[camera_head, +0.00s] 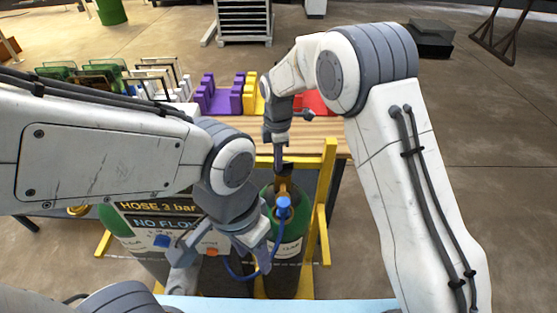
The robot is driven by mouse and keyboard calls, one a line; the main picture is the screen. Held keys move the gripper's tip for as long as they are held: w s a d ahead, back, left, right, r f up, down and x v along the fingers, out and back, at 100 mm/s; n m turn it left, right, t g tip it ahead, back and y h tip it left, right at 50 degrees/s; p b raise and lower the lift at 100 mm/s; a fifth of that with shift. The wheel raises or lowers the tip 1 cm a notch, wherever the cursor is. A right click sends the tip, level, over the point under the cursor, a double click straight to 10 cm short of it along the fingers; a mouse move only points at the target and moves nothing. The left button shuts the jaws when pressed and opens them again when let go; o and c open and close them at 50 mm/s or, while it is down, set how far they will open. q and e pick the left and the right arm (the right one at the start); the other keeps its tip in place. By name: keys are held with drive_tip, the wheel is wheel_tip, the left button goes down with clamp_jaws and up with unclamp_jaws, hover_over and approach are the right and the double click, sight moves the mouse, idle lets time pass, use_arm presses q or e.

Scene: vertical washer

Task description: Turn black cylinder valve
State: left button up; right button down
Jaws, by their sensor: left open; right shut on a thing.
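The green gas cylinder (290,250) stands upright in a yellow frame, with a brass-coloured fitting on top. A small black valve (285,168) sits at the top of it. My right gripper (279,160) points down from above and is shut on the black valve, though its fingertips are small and partly hidden. My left gripper (264,248) is lower, in front of the cylinder, open and close to the blue hose. A blue fitting (283,203) on the cylinder's front is beside it. My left wrist hides part of the cylinders.
A sign reading "HOSE 3 bar NO FLOW" (158,215) is on the left, partly behind my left arm. A blue hose (240,274) loops below. Yellow frame bars (325,190) flank the cylinder. A wooden table (318,130) with purple, yellow and red racks stands behind.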

drive_tip(key=m, duration=0.3)
drive_tip(key=w+m, duration=0.1)
drive_tip(key=m, duration=0.2)
drive_tip(key=shift+m, duration=0.3)
drive_tip(key=m, duration=0.5)
drive_tip(key=shift+w+d, duration=0.2)
drive_tip(key=shift+w, duration=0.05)
drive_tip(key=shift+m, duration=0.3)
drive_tip(key=c, duration=0.9)
unclamp_jaws()
drive_tip(key=shift+r, duration=0.15)
drive_tip(key=shift+r, duration=0.3)
wheel_tip(320, 180, up, 10)
drive_tip(key=shift+f+b, duration=0.15)
drive_tip(key=shift+b, duration=0.9)
